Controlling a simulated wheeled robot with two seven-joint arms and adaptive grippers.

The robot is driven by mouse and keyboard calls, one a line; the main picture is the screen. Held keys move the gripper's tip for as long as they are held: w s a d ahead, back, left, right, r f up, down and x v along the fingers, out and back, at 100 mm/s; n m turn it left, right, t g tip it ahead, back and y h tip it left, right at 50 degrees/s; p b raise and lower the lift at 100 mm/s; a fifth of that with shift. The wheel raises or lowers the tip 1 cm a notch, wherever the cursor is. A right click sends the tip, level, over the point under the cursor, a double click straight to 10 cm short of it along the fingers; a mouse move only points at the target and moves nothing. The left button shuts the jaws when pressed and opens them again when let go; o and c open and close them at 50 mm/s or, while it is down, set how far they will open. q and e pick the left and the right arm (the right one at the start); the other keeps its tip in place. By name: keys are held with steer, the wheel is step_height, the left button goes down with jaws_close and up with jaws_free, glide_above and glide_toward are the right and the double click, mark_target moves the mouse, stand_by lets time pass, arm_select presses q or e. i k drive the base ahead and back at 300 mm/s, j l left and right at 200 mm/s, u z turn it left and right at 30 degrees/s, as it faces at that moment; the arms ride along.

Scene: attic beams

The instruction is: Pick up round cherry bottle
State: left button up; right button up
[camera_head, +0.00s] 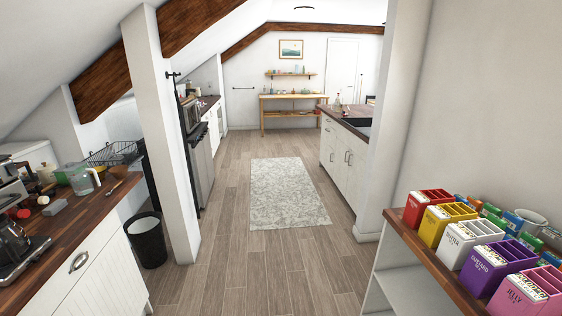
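I cannot clearly make out a round cherry bottle. A small pale bottle-like item (338,101) stands on the far end of the dark island counter at the right. A small reddish item (346,110) is close to it. Both are too small to identify. Several tiny items stand on the wooden table and wall shelf at the back, also too small to tell. Neither of my grippers is in view.
A light rug (285,193) lies on the open wood floor. A white post (160,130) and dark bin (147,239) stand left. A wooden counter (90,215) is front left. Labelled boxes (447,222) fill the right shelf. The white island (343,160) stands beyond the right wall.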

mark_target(345, 110)
steer(key=i+u, duration=0.1)
steer(key=i, duration=1.5)
steer(key=i+z, duration=0.1)
steer(key=i, duration=0.7)
steer(key=i+j+z, duration=0.1)
steer(key=i+z, duration=0.2)
steer(key=i, duration=0.5)
steer(key=i+z, duration=0.3)
steer(key=i, duration=0.55)
steer(key=i+j+z, duration=0.1)
steer(key=i, duration=1.65)
steer(key=i+z, duration=0.4)
steer(key=i+j+z, duration=0.35)
steer(key=i+l, duration=0.05)
steer(key=l, duration=0.05)
